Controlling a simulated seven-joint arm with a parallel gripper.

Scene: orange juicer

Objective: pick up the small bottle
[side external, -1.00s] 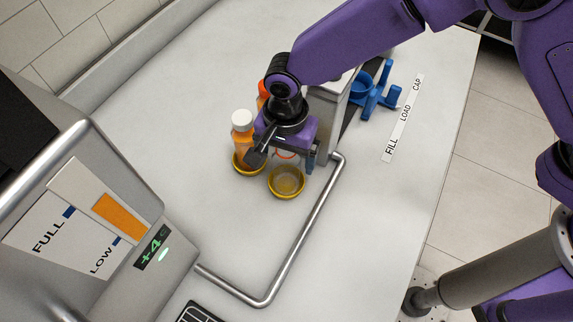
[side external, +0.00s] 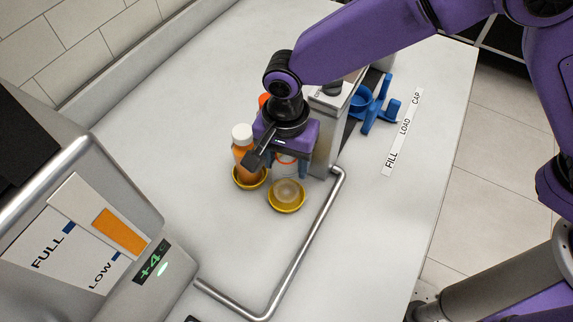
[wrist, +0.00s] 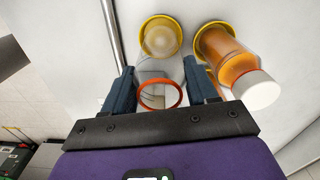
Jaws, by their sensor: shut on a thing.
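The small bottle (wrist: 160,94) is clear, with an orange-red ring at its top, and looks empty. My gripper (wrist: 163,88) is shut on it, with one finger on each side of the ring. In the side external view, the bottle (side external: 286,165) shows between the fingers of my gripper (side external: 288,164). It is above or in a yellow round holder (side external: 286,208), which also shows in the wrist view (wrist: 160,18). A pale round shape in the holder looks like the bottle's base. I cannot tell whether the base touches the holder.
A white-capped orange juice bottle (side external: 242,150) stands close on the left in another yellow holder (side external: 237,182). An orange-red cap (side external: 263,99) shows behind my gripper. A metal rail (side external: 300,250) and a grey machine (side external: 327,130) are to the right, blue parts (side external: 372,105) farther back.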

